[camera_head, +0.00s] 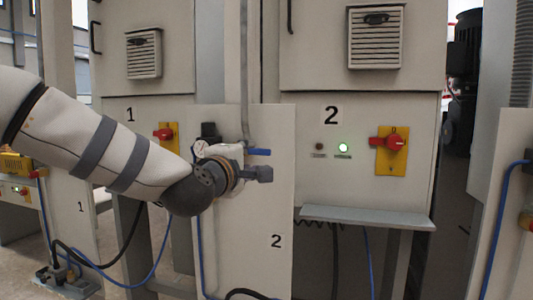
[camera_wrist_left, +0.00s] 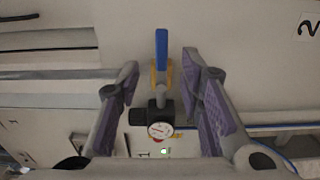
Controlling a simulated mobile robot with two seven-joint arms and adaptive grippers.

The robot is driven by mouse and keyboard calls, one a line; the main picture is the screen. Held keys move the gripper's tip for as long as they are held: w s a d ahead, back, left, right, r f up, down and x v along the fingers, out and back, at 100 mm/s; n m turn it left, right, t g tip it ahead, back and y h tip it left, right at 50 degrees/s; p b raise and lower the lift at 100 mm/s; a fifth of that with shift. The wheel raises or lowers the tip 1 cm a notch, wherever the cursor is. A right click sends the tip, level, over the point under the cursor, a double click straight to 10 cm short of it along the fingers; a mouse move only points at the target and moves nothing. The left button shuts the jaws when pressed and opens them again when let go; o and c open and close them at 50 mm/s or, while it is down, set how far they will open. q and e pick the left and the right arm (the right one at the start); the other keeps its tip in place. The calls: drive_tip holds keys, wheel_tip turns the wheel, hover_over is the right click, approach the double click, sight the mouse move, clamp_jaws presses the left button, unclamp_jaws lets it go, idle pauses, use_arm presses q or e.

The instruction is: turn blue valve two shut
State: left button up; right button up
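The blue valve handle (camera_head: 258,152) juts to the right from the fitting on the lower panel marked 2 in the head view. A round gauge (camera_head: 199,148) sits to its left. My left gripper (camera_head: 264,173) is just below the handle in that view, partly hidden behind its own wrist. In the left wrist view the blue handle (camera_wrist_left: 161,48) lies in line with the gap between the two fingers of my left gripper (camera_wrist_left: 160,65). Contact with the handle cannot be told. My right gripper is not in view.
The cabinet marked 2 (camera_head: 360,110) has a red switch (camera_head: 394,143) on a yellow plate and a lit green lamp (camera_head: 343,148). A grey ledge (camera_head: 368,217) sticks out below. A vertical pipe (camera_head: 244,70) rises above the fitting. Blue hoses hang below.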

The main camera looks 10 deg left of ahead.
sight(261, 152)
use_arm(q)
drive_tip(key=w, duration=0.9)
drive_tip(key=shift+d, duration=0.25)
drive_tip(key=shift+f, duration=0.1)
clamp_jaws()
